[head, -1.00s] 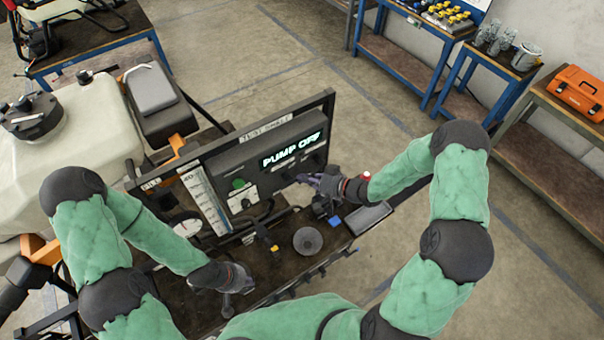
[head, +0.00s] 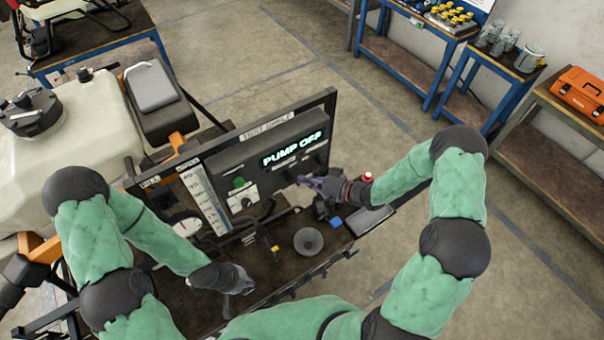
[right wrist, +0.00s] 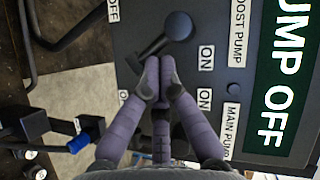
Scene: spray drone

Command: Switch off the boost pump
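The control panel (head: 270,160) has a lit display (head: 293,149) reading "PUMP OFF"; the same display (right wrist: 272,100) shows sideways in the right wrist view. There the boost pump switch (right wrist: 178,27) is a round black knob with a lever pointing down and left, on the OFF label's side of the knob. An ON label (right wrist: 206,58) is on the other side. My right gripper (right wrist: 159,75) has its fingertips together just below the lever; whether they touch it I cannot tell. It also shows at the panel in the head view (head: 308,181). My left gripper (head: 240,284) is low over the bench, its fingers unclear.
The main pump label (right wrist: 231,130) is beside a second switch mostly hidden by my right fingers. A white tank (head: 75,150) stands at left.

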